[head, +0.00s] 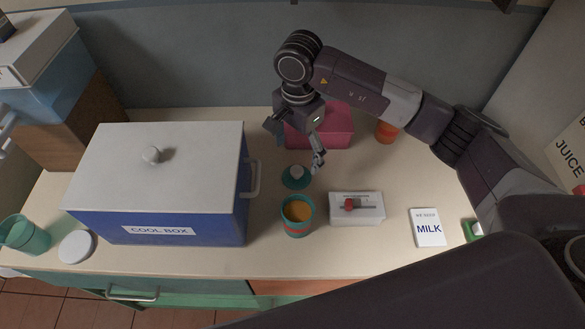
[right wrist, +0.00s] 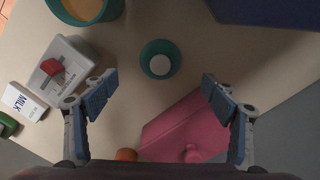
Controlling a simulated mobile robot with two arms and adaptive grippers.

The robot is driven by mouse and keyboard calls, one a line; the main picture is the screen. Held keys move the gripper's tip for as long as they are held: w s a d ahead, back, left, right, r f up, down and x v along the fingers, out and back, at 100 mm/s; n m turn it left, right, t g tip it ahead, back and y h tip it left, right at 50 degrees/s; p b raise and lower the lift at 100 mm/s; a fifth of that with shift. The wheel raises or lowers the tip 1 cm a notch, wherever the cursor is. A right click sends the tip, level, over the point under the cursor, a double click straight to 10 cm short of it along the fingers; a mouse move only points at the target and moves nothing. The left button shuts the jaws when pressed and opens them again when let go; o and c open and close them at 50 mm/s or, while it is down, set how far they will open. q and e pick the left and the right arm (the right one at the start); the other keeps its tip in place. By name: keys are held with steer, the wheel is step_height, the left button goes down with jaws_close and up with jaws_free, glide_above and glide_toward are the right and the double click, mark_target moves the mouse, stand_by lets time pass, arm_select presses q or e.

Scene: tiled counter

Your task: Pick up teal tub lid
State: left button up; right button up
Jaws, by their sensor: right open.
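The teal tub lid (head: 288,184) is a small round disc with a white knob, lying on the counter between the cool box and the white switch box. It also shows in the right wrist view (right wrist: 148,68), just ahead of the fingertips and centred between them. My right gripper (head: 296,146) is open and empty, above and slightly behind the lid. Its two spread fingers also show in the right wrist view (right wrist: 160,82). The teal tub (head: 297,229), with orange contents, stands in front of the lid. My left gripper is not in view.
A blue cool box (head: 180,215) with a side handle stands left of the lid. A pink box (head: 335,125) is behind it. A white box with a red slider (head: 357,215), a milk carton (head: 428,228) and an orange item (head: 386,132) are to the right.

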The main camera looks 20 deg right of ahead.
mark_target(297, 170)
steer(key=shift+w+f, duration=0.15)
steer(key=shift+f, duration=0.3)
steer(key=f+p, duration=0.2)
steer(key=f, duration=0.1)
steer(key=shift+s+f, duration=0.15)
steer(key=shift+s, duration=0.05)
step_height(297, 170, down, 3)
steer(key=shift+r+p, duration=0.15)
steer(key=shift+p, duration=0.5)
steer(key=shift+w+f, duration=0.15)
steer(key=shift+f, duration=0.45)
steer(key=shift+c, duration=1.1)
steer(key=c, duration=1)
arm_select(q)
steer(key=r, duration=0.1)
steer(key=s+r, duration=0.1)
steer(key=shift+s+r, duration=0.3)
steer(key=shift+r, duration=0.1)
arm_select(e)
steer(key=shift+s, duration=0.2)
steer(key=c, duration=0.6)
steer(key=shift+f, duration=0.1)
steer(key=shift+c, duration=0.2)
